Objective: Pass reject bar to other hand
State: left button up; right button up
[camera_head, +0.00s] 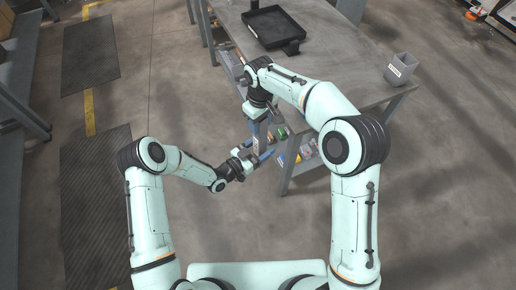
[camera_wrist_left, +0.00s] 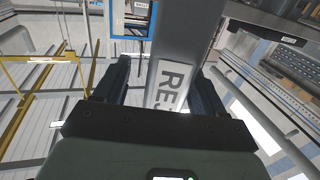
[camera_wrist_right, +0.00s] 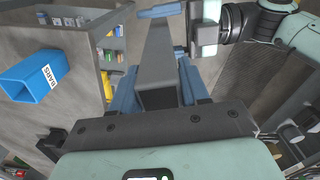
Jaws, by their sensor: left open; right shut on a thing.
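The reject bar (camera_head: 260,138) is a grey square bar, hanging roughly upright between my two grippers beside the table in the head view. My right gripper (camera_head: 259,118) is shut on its upper end; the right wrist view shows the bar (camera_wrist_right: 156,65) between the blue fingers. My left gripper (camera_head: 260,157) is open at the lower part of the bar. In the left wrist view the bar (camera_wrist_left: 186,38), with a white label starting "REJ", stands between the dark, parted fingers. Contact with the left fingers cannot be told.
The grey table (camera_head: 335,65) stands close by at the right, holding a black tray (camera_head: 273,27) and a grey labelled bin (camera_head: 400,69). A blue bin labelled BARS (camera_wrist_right: 32,76) shows in the right wrist view. Shelves with small coloured items (camera_head: 300,156) are under the table. Floor at left is open.

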pick_arm(q)
jog(key=c, duration=1.2)
jog(key=shift+r, duration=0.1)
grip_shut()
pick_arm(e)
jog(key=o, duration=1.1)
